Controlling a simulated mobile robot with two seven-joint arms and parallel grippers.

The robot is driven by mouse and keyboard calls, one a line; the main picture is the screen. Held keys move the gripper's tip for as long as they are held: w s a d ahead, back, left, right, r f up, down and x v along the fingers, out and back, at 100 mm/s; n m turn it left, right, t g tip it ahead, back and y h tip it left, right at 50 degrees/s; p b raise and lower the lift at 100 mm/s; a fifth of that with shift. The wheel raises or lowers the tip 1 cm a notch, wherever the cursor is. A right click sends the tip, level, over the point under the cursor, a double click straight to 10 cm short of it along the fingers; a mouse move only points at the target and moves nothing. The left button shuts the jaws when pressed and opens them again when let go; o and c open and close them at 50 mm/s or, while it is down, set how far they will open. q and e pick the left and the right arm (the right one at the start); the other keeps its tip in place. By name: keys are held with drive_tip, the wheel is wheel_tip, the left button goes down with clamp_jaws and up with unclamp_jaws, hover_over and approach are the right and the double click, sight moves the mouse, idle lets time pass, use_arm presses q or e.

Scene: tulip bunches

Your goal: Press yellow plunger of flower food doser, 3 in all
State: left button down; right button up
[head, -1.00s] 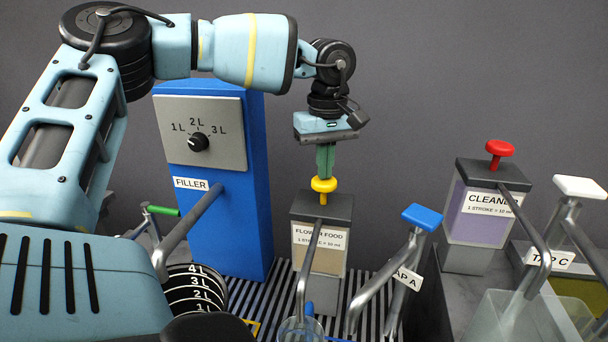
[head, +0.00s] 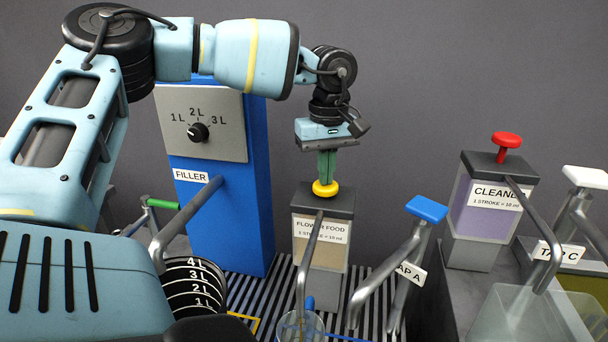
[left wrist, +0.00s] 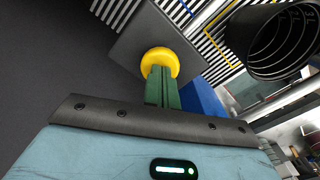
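The flower food doser (head: 320,243) stands in the middle of the head view, with a dark top, a label and a grey spout tube. Its yellow plunger (head: 325,189) sits low, close to the dark top. My left gripper (head: 326,174) points straight down over it, its green fingers shut together and empty. The fingertips appear to touch the plunger's top. In the left wrist view the fingers (left wrist: 162,85) meet the yellow plunger (left wrist: 160,60), covering part of it. My right gripper is not in view.
A clear vessel (head: 299,327) is by the spout's lower end. The blue filler (head: 222,220) stands left, and blue-handled tap A (head: 427,209) right. The cleaner doser with a red plunger (head: 507,140) and tap C (head: 585,177) stand farther right. A marked dark container (head: 195,288) is front left.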

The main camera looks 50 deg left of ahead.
use_arm(q)
wheel_tip(320, 180, up, 8)
drive_tip(key=p, duration=0.4)
drive_tip(key=shift+f, duration=0.25)
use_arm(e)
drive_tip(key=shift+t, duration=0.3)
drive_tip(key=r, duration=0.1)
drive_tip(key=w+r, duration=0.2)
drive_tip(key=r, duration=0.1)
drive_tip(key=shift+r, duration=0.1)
